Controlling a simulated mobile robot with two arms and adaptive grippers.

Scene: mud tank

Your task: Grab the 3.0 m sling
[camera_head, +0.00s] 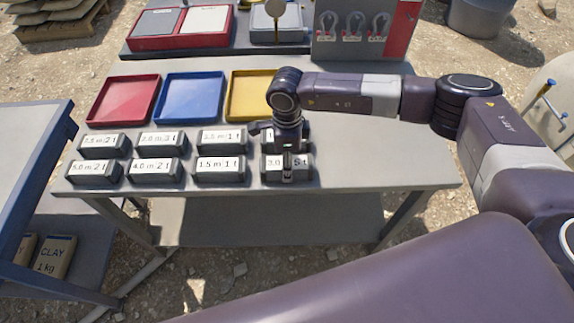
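A grey block labelled "3.0 … t" (272,176) sits at the right end of the front row on the table; the middle of its label is hidden by my gripper. My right gripper (288,172) points down over this block, with a finger in front of its label. Whether the fingers press on the block cannot be told. The block appears to rest on the table, in line with its row. My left gripper is not in view.
The table's front strip (380,176) is clear at right.

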